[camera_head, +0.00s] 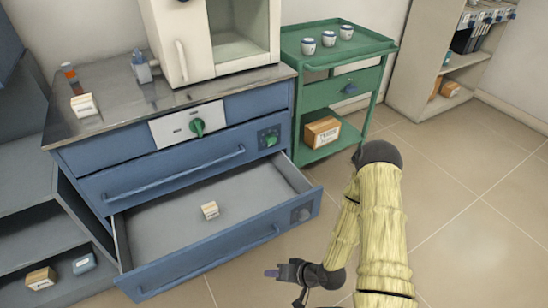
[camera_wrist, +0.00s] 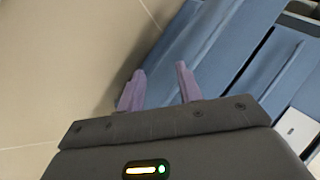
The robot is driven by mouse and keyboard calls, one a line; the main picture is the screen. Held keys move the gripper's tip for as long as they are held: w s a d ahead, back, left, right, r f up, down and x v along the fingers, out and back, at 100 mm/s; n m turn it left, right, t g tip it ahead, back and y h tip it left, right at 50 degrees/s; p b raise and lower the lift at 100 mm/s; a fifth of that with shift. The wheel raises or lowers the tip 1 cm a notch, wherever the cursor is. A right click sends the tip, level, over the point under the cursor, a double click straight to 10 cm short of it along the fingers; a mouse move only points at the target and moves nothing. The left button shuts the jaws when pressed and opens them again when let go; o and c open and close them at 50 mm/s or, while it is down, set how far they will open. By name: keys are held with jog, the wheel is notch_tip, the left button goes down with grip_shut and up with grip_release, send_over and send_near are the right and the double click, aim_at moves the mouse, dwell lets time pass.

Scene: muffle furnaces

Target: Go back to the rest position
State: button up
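My gripper (camera_head: 272,273) is at the bottom middle of the head view, in front of the open blue drawer (camera_head: 262,241). The arm bends down to it from the right. In the wrist view my gripper (camera_wrist: 160,88) shows two purple fingers with a clear gap between them and nothing held. Beyond the fingers are blue drawer fronts and the tiled floor.
The pulled-out drawer holds a small pale block (camera_head: 209,210) and juts into the room. A white furnace (camera_head: 183,55) stands on the steel top. A green cart (camera_head: 383,46) carries three cups. The tiled floor (camera_head: 470,215) at right is clear.

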jog(key=w+d+r+n+h, duration=0.15)
jog(key=d+r+h, duration=0.25)
jog(key=d+r, duration=0.4)
jog(key=w+d+r+h, duration=0.3)
jog(key=d+r+h, duration=0.15)
jog(key=r, duration=0.55)
jog(key=s+d+r+m+g, duration=0.1)
jog(key=s+r, duration=0.2)
jog(key=r, duration=0.3)
jog(key=s+d+r+m, duration=0.1)
jog(key=s+r, duration=0.3)
jog(key=r, duration=0.2)
jog(key=w+p+v, duration=0.2)
jog(key=p+v, duration=0.9)
jog(key=w+r+p+v, duration=0.1)
jog(key=w+p+v, duration=0.2)
jog(key=p+v, duration=0.8)
jog(key=w+r+p+v, duration=0.1)
jog(key=w+p+v, duration=0.2)
jog(key=p+v, duration=0.7)
jog(key=p, duration=0.2)
jog(key=shift+r+p, duration=0.3)
jog(key=shift+r, duration=0.1)
